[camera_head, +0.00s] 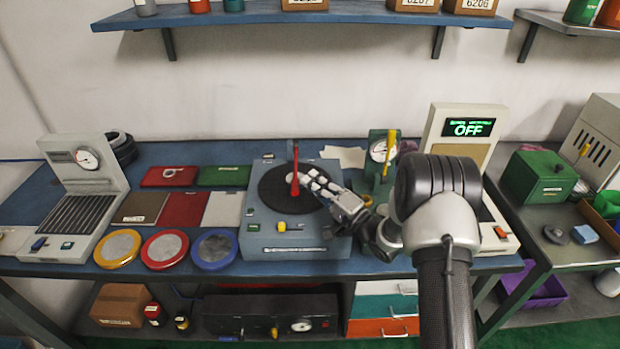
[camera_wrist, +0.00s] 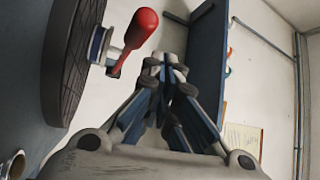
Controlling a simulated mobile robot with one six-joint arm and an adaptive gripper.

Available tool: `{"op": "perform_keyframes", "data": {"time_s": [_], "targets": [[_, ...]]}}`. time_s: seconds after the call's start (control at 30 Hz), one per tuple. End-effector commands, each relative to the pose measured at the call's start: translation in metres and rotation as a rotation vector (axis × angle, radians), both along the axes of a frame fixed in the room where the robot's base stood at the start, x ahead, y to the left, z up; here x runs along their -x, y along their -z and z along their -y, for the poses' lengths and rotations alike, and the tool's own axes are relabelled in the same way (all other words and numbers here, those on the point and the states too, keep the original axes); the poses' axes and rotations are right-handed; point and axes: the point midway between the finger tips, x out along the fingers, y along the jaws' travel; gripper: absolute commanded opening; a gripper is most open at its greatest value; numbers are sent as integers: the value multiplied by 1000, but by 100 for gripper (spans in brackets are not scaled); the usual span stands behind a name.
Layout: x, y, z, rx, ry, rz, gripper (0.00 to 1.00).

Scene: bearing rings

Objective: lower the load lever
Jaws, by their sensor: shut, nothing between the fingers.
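A blue machine (camera_head: 262,236) stands on the bench with a dark round disc (camera_head: 270,190) on top. A red lever (camera_head: 295,164) stands upright over the disc; I take it as the load lever. In the wrist view its red handle (camera_wrist: 139,29) is at upper left, joined to a small metal pivot beside the dark disc (camera_wrist: 68,60). My gripper (camera_head: 309,177) reaches in from the right, just beside the lever. In the wrist view my gripper (camera_wrist: 165,66) is shut and empty, with its tips below and right of the handle. I see a small gap between them there.
A green gauge stand (camera_head: 377,178) with a yellow handle (camera_head: 391,146) is close right of the machine. A cream unit reading OFF (camera_head: 468,128) is behind my arm. Coloured rings (camera_head: 213,251) and flat plates (camera_head: 184,209) lie left. A shelf (camera_head: 260,17) hangs above.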

Motion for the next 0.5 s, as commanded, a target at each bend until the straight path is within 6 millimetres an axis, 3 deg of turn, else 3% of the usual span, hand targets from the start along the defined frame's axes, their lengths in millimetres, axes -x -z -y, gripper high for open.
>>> {"op": "perform_keyframes", "data": {"time_s": [0.3, 0.5], "targets": [[48, 13, 47, 0, 6, -1, 0], [69, 19, 65, 0, 4, 0, 0]]}}
